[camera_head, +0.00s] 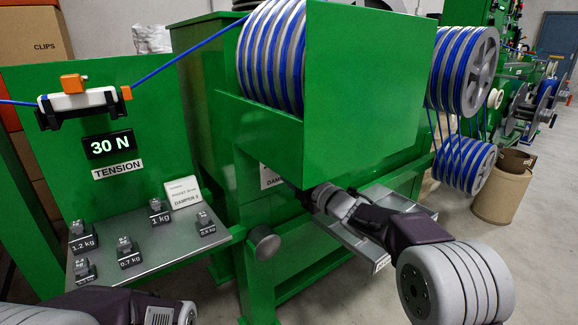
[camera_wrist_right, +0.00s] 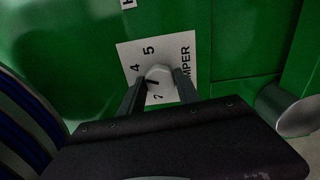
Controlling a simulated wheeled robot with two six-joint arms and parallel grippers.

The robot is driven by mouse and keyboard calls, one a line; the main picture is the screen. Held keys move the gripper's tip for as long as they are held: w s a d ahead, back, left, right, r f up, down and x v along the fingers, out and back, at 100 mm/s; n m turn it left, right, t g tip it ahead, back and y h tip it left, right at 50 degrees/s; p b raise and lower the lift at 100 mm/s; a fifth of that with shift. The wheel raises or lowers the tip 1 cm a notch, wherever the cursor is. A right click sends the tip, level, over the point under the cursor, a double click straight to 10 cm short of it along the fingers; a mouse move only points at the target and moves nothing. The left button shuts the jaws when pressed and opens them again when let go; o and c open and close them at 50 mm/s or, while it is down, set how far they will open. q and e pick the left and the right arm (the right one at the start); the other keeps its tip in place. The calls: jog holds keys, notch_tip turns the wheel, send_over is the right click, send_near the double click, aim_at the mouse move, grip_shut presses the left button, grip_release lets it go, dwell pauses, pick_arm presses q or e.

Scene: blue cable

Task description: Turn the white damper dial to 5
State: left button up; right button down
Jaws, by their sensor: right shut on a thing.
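The white damper dial (camera_wrist_right: 160,72) sits on a white label plate (camera_wrist_right: 126,55) on the green machine, seen in the right wrist view. A dark pointer line on the dial points left, toward the side between the printed 4 and 2, where a finger covers the scale. The 5 stands above the dial. My right gripper (camera_wrist_right: 159,78) is shut on the dial, one finger on each side. In the head view the dial and the right fingertips are hidden behind the green panel; only my right wrist shows. My left arm shows at the bottom left, without its gripper.
A green box panel (camera_head: 362,95) juts out above my right wrist. A grey tray (camera_head: 352,240) lies below it. Several weights and a card (camera_head: 183,193) stand on a metal shelf (camera_head: 150,245) at left. A round grey knob (camera_head: 264,243) projects between shelf and tray.

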jog(key=shift+m+p, duration=1.3)
jog(key=shift+m, duration=0.9)
jog(key=c, duration=0.9)
grip_release()
jog(key=shift+o, duration=0.2)
